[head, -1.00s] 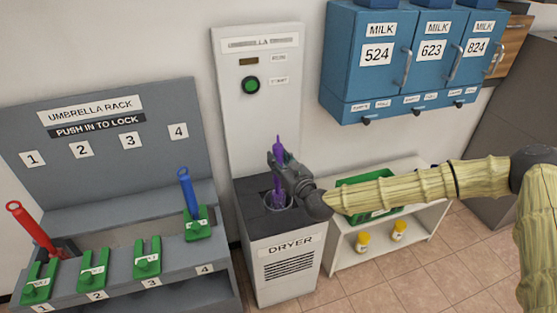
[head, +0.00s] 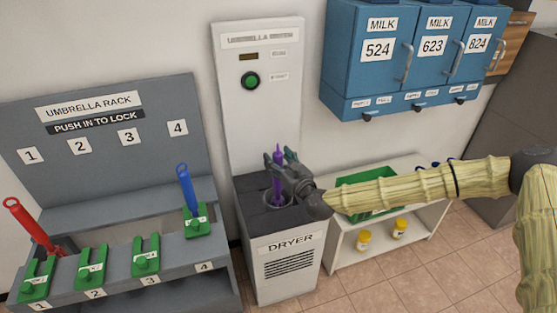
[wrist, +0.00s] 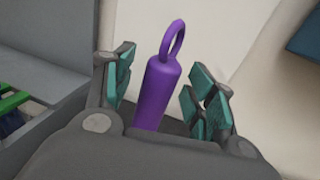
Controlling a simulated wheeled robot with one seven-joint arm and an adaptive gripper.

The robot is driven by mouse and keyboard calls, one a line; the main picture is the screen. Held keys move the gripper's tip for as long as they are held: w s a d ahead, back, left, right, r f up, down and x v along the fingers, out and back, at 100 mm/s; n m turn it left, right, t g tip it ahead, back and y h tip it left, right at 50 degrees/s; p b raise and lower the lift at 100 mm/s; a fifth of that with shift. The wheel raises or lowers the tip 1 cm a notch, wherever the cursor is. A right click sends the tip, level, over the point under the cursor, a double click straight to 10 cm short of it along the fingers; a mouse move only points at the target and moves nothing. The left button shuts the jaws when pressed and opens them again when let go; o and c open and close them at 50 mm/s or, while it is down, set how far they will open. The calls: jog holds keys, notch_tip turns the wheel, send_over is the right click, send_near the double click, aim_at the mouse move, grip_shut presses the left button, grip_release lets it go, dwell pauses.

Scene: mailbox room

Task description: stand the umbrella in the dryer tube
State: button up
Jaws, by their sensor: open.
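The purple umbrella (head: 278,182) stands nearly upright in the round tube opening (head: 268,199) on top of the dryer (head: 292,243). Its purple handle and loop (wrist: 160,85) show in the wrist view. My gripper (head: 283,163) is open around the handle, with a finger on each side. In the wrist view, gaps show between the handle and both teal finger pads. The lower part of the umbrella is hidden inside the tube.
The umbrella rack (head: 115,127) at left holds a red umbrella (head: 32,226) and a blue umbrella (head: 186,188). A green button (head: 250,81) is on the dryer's back panel. Blue milk lockers (head: 385,60) hang at upper right, above a white shelf (head: 340,237) with a green crate (head: 365,180).

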jog(key=v, duration=1.2)
dwell(0.6)
